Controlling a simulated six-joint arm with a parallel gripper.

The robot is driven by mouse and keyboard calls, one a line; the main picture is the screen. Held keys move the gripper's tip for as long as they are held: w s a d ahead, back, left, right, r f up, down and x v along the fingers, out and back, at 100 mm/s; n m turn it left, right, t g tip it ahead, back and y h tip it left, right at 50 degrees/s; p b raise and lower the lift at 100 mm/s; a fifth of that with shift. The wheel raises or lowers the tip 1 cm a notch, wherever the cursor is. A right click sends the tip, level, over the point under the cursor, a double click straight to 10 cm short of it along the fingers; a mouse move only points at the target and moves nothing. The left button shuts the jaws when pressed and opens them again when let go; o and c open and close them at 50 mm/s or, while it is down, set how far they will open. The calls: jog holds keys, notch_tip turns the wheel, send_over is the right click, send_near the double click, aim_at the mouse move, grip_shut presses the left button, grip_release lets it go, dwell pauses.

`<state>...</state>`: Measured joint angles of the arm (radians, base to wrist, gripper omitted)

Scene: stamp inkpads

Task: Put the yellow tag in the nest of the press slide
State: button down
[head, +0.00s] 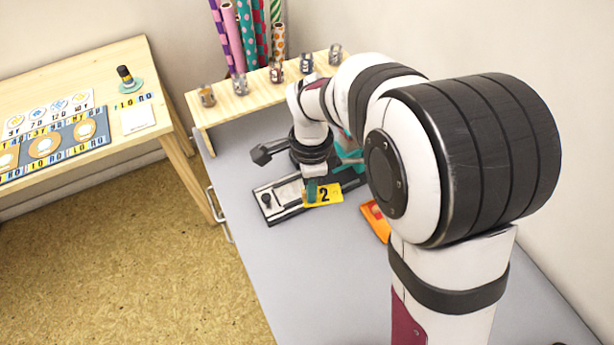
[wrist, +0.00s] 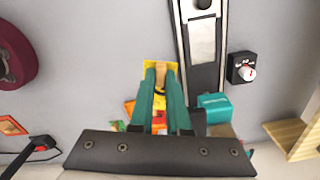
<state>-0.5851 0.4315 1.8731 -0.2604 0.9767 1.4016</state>
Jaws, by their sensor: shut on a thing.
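The yellow tag (head: 326,196) bears a black 2 in the head view. My gripper (head: 311,194) is shut on it, with the teal fingers at its left part. In the wrist view, the tag (wrist: 149,82) shows at the tips of my gripper (wrist: 160,69), with a tan piece between the fingers. The press slide (head: 288,197) is a pale plate on a dark base, with a dark knob at its left end. In the wrist view the slide (wrist: 202,42) lies right of the tag, apart from it in the picture. The head view shows the tag overlapping the base's right part; I cannot tell its height.
A wooden shelf (head: 245,104) with several small jars stands at the back. A dark box with a dial (wrist: 241,68) stands beside the press in the wrist view.

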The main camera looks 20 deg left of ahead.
aim_at(285, 194)
jog(key=w+a+n, duration=0.3)
jog(key=w+a, duration=0.1)
jog(key=a, duration=0.3)
jog(key=f, duration=1)
jog(key=shift+w+a+f, duration=0.1)
jog(key=shift+w+a, duration=0.2)
jog(key=shift+a, duration=0.05)
jog(key=shift+f, duration=0.1)
jog(key=c, duration=0.9)
grip_release()
